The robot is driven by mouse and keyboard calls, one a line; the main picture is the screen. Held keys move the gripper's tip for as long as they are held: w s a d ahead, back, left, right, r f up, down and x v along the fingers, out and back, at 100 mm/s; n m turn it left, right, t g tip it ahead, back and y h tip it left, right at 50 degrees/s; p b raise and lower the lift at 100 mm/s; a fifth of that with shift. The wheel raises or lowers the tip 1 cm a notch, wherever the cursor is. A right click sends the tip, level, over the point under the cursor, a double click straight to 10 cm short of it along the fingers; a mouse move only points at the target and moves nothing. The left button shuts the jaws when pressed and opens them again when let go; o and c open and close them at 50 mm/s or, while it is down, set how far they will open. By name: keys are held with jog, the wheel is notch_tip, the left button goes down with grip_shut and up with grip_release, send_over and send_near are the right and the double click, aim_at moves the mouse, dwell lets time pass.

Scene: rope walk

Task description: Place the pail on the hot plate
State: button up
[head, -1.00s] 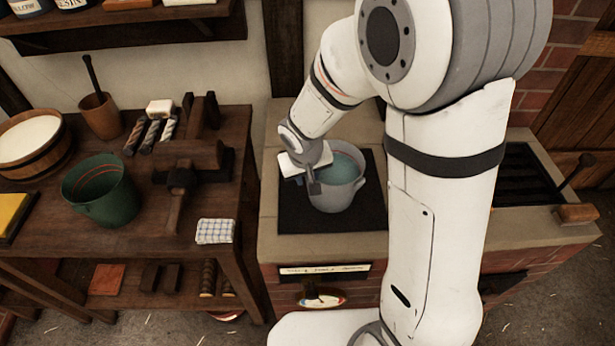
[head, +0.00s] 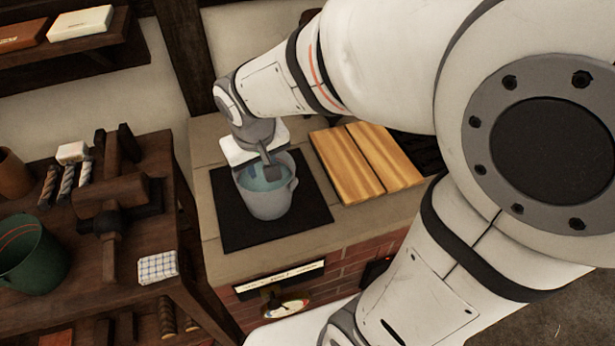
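A grey metal pail (head: 270,204) with blue-green liquid inside and a loop handle on its right side is upright in the head view. It appears to stand on the black square hot plate (head: 232,228), near the plate's middle. My gripper (head: 269,168) is at the pail's back rim, pointing down. One dark finger shows over the pail's opening. The other finger is not clearly visible, so whether the gripper is open or shut on the rim cannot be told.
A wooden slatted board (head: 352,168) lies on the brick stove right of the plate. The workbench at left holds a green bucket (head: 32,262), a dark wooden tool (head: 112,200) and a checked cloth (head: 158,267). A shelf (head: 75,62) hangs at upper left.

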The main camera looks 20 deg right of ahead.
jog(key=s+d+r+m, duration=0.2)
jog(key=s+d+r, duration=0.1)
jog(key=s+d, duration=0.5)
jog(key=s, duration=0.2)
jog(key=shift+s+d+y, duration=0.15)
jog(key=shift+s+y, duration=0.15)
jog(key=shift+s, duration=0.1)
jog(key=shift+r, duration=0.1)
